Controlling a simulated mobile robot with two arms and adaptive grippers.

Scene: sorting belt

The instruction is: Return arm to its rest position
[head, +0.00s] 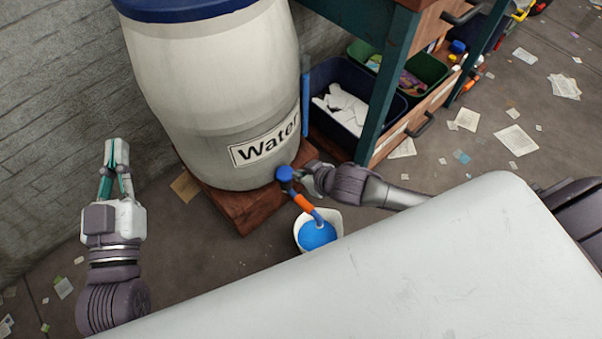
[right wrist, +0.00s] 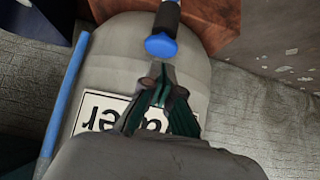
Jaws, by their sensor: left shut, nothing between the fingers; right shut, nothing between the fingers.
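My left gripper (head: 117,152) is shut and empty, raised in front of the grey brick wall at the left of the head view. My right gripper (head: 307,174) is shut and empty, close beside the blue tap knob (head: 285,173) of the water barrel (head: 215,90). In the right wrist view the right gripper (right wrist: 160,76) points at the blue knob (right wrist: 160,46), with a small gap between them. The barrel's "Water" label (right wrist: 88,115) is partly hidden behind my fingers there. Below the tap, an orange and blue spout (head: 303,203) reaches into a white container (head: 333,217) with blue inside.
The barrel stands on a wooden base (head: 240,210). A blue pole (head: 305,95) stands right of it. A teal workbench (head: 385,85) has a dark blue bin (head: 325,72) and a green bin (head: 425,65) beneath. Papers (head: 515,140) litter the floor. A white surface of mine fills the foreground.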

